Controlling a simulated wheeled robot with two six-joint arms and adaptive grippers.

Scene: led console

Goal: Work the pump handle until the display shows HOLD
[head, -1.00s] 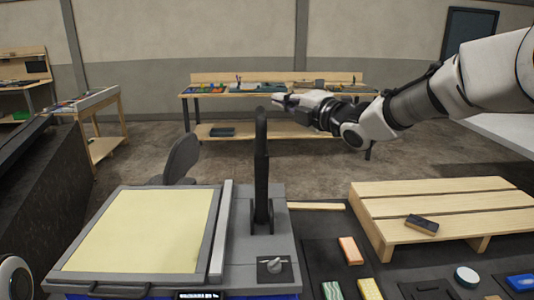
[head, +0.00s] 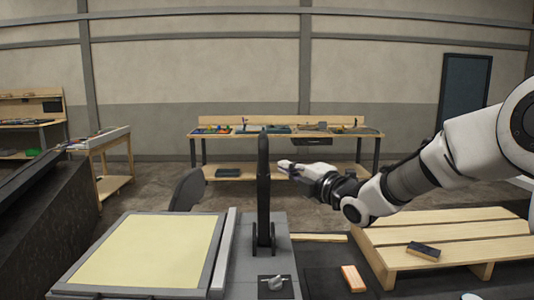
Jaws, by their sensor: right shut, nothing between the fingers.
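The pump handle (head: 263,190) is a dark upright lever in the head view. It rises from a bracket on the grey console top (head: 243,270). My right gripper (head: 282,165) comes in from the right, with its fingertips just right of the handle's upper part. It is shut and empty, and a small gap seems to show between it and the handle. The display is out of view now. My left gripper is not in view.
A cream panel (head: 147,250) in a grey frame lies left of the handle. A small knob (head: 275,282) sits in front of its base. A slatted wooden platform (head: 440,237) with a dark block (head: 423,251) stands right, near an orange block (head: 353,279). A workbench (head: 285,145) stands behind.

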